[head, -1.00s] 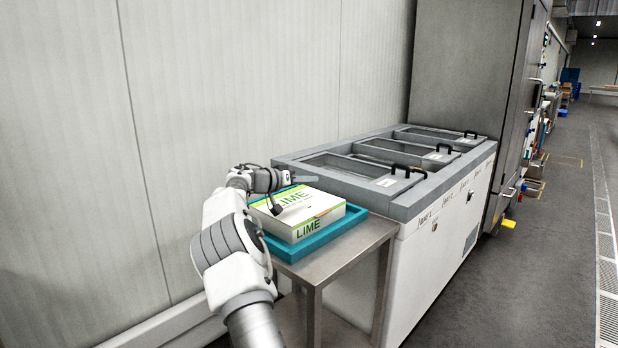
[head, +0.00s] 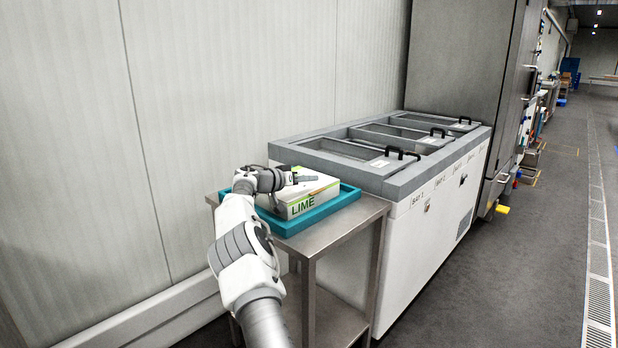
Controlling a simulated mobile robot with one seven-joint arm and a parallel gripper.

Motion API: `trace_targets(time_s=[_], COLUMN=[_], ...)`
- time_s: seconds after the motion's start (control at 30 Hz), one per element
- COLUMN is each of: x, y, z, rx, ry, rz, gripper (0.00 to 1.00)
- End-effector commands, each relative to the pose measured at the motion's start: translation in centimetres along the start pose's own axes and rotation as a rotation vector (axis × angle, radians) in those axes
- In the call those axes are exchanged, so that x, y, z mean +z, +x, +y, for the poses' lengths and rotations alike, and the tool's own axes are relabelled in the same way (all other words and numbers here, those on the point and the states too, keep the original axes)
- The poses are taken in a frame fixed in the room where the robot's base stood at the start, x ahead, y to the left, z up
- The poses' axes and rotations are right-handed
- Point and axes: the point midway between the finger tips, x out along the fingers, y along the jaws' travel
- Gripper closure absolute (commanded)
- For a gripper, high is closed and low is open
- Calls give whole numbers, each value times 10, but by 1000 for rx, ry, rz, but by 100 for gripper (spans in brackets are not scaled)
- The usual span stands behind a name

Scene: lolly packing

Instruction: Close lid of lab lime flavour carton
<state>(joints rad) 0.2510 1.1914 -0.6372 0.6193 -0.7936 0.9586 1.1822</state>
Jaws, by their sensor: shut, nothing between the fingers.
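The white and green lime carton (head: 305,204) sits in a teal tray (head: 338,203) on a steel side table. Its front face reads LIME. Its top looks flat and closed, but my arm's end covers part of it, so I cannot tell whether the lid is fully down. My gripper (head: 312,179) is shut and empty. It points right, over the carton's top; I cannot tell whether it touches it.
The steel table (head: 345,232) has a bare strip at its front and right. A grey-topped chest freezer (head: 430,215) with handled glass lids stands close behind it. A pale panelled wall (head: 200,110) runs along the left. The floor at right is clear.

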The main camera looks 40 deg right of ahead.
Motion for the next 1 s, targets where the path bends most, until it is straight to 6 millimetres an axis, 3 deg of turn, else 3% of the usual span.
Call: trace_targets(time_s=[0.73,0.87,1.0], x=[4,-3,-23], y=[2,1,-5], z=[-4,1,16], rx=[0,0,0], ry=[1,2,4], rz=[1,1,1], gripper=[100,100,100])
